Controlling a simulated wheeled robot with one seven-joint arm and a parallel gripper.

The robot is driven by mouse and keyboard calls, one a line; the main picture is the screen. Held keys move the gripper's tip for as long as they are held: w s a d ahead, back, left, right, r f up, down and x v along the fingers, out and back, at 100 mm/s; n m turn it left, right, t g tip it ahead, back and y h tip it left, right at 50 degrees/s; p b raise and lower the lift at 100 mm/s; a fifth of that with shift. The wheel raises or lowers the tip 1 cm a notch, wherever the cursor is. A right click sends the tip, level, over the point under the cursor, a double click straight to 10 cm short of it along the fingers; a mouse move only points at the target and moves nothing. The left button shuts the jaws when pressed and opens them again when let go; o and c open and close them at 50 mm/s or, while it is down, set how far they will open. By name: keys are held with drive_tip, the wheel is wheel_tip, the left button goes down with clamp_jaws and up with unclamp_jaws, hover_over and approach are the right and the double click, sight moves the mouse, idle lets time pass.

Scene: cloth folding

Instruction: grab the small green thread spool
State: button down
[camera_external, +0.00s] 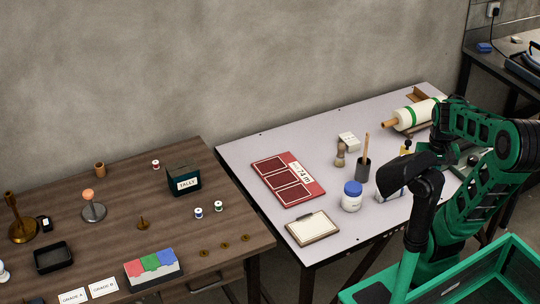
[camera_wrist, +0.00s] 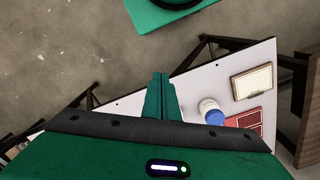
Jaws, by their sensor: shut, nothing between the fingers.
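The small green thread spool (camera_external: 218,206) stands on the brown wooden table, near its right edge, with a white body and green marking. A similar blue spool (camera_external: 198,213) stands just left of it. My gripper (camera_wrist: 160,78) shows in the wrist view with its green fingers together and nothing between them. It is far from the green spool, over on the side of the white table. The spool does not show in the wrist view. In the external view my arm is folded at the right, and the fingertips cannot be made out clearly.
The wooden table (camera_external: 100,218) also holds a red spool (camera_external: 155,164), a tally box (camera_external: 184,180) and several brass pieces. The white table (camera_external: 260,147) holds a red board (camera_external: 287,178), a clipboard (camera_external: 313,228) and a blue-lidded jar (camera_external: 352,196). A narrow gap separates the tables.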

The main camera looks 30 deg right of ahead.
drive_tip(key=c, duration=2.5)
unclamp_jaws()
drive_tip(key=o, duration=1)
drive_tip(key=shift+c, duration=0.2)
